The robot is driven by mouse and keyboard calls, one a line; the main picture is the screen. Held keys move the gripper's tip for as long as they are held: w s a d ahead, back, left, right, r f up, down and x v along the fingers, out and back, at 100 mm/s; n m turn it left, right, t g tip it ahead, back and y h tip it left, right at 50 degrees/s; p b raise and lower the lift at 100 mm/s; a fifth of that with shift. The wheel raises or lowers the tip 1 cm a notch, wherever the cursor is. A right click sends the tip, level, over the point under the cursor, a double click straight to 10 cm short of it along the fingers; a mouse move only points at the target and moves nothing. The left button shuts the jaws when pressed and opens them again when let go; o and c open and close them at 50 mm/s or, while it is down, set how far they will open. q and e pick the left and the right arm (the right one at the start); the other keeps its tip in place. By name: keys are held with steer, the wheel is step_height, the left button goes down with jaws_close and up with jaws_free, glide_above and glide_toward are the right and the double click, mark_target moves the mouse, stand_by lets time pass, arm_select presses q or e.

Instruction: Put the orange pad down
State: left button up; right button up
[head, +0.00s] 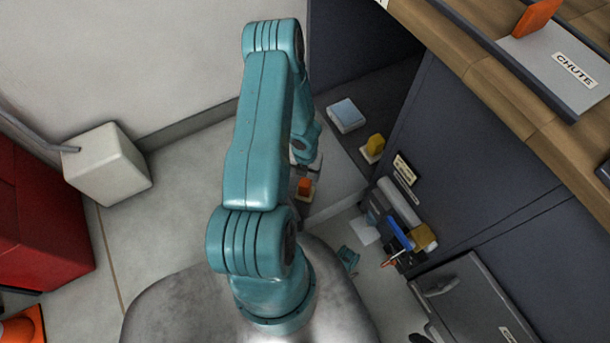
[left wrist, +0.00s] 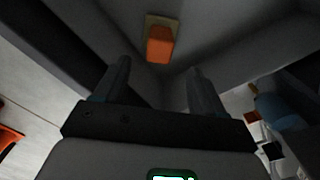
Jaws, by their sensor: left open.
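An orange pad (head: 305,186) sits inside an open grey drawer or bin at the cabinet's foot, just below my left gripper in the head view. In the left wrist view the orange pad (left wrist: 160,46) shows ahead of the fingers, with a small tan square base at its far end. My left gripper (left wrist: 159,72) is open, its two dark fingers apart with nothing between them. In the head view my left gripper (head: 308,168) is partly hidden by my teal arm. The right gripper does not show.
A yellow piece (head: 376,143) on a pale base and a pale blue-white block (head: 346,115) lie near the drawer. Another orange piece (head: 537,16) is on the wooden counter by a CHUTE plate (head: 567,75). A white box (head: 107,163) and red cabinet (head: 40,225) stand left.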

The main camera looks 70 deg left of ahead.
arm_select(q)
step_height(320, 180, up, 3)
steer(key=shift+f+p, duration=0.2)
steer(key=shift+p, duration=0.2)
steer(key=w+d+n+h, duration=0.1)
steer(key=d+n, duration=0.1)
steer(key=d, duration=0.1)
steer(key=w+d+n, duration=0.1)
steer(key=d, duration=0.3)
steer(key=w+d+r+n+h, duration=0.1)
steer(key=w+d+n, duration=0.1)
steer(key=d, duration=0.2)
steer(key=shift+n+h, duration=0.3)
steer(key=d+r+n, duration=0.2)
steer(key=d+n, duration=0.9)
steer(key=d+r+n+h, duration=0.1)
steer(key=d+r+n, duration=0.2)
steer(key=d+n, duration=0.8)
steer(key=shift+d+r, duration=0.25)
steer(key=shift+d, duration=0.25)
